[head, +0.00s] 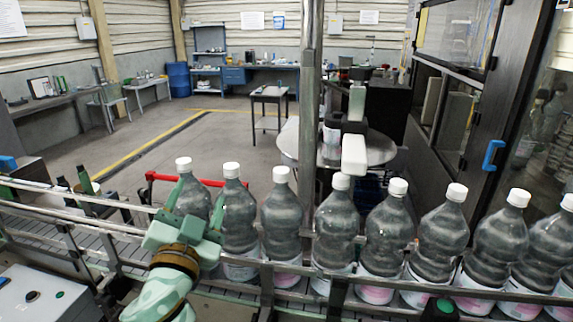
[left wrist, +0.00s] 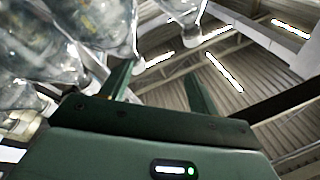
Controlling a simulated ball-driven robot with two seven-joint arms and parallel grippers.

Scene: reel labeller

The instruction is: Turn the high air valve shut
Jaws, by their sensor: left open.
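I cannot make out an air valve for certain in either view. My left gripper (head: 197,200) is low at the left of the head view, at the near side of the bottle row. Its two green fingers point up and stand apart, open, in front of the leftmost bottles. The left wrist view shows the same fingers (left wrist: 158,88) spread with nothing gripped between them. A bottle hangs into that view close to the left finger; I cannot tell whether they touch. My right gripper does not show.
A row of clear bottles (head: 282,222) with white caps stands along the conveyor rail (head: 90,222). A steel post (head: 310,100) rises behind it, with a pale block (head: 354,155) beside it. A red bar (head: 165,178) lies behind the left bottles. A cabinet with a blue handle (head: 493,155) stands right.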

